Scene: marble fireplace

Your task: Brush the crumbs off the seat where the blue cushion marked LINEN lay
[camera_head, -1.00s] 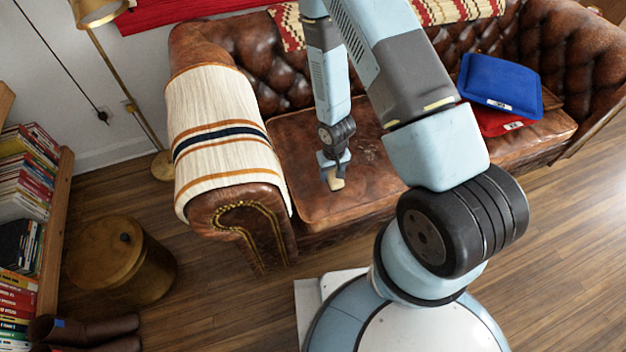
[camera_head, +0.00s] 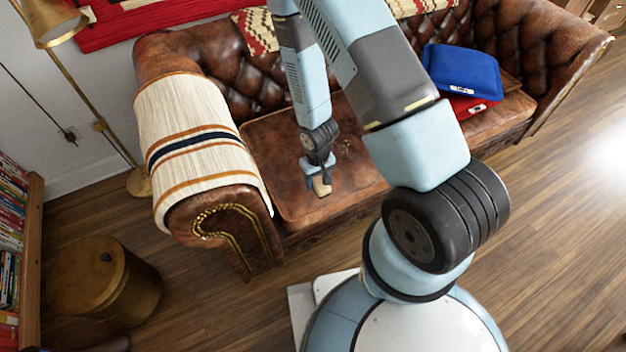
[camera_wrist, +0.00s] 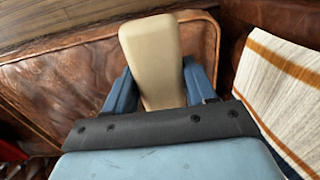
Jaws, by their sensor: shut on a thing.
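My gripper (camera_head: 318,176) is shut on a pale beige block-like thing, perhaps a brush handle (camera_wrist: 150,55); it also shows in the head view (camera_head: 321,187). Its far end and any bristles are hidden. The gripper points down over the front left part of the brown leather seat (camera_head: 285,165); I cannot tell whether the held thing touches it. Small pale specks, possibly crumbs (camera_head: 345,146), lie on the seat behind and right of the gripper. The blue cushion (camera_head: 462,70) lies on a red cushion (camera_head: 470,106) at the sofa's right; its white label is too small to read.
A striped cream throw (camera_head: 195,135) covers the sofa's left arm, close beside the gripper in the wrist view (camera_wrist: 285,85). A brass lamp (camera_head: 85,90), a round wooden stool (camera_head: 100,275) and a bookshelf (camera_head: 32,240) stand at left. Floor at right is clear.

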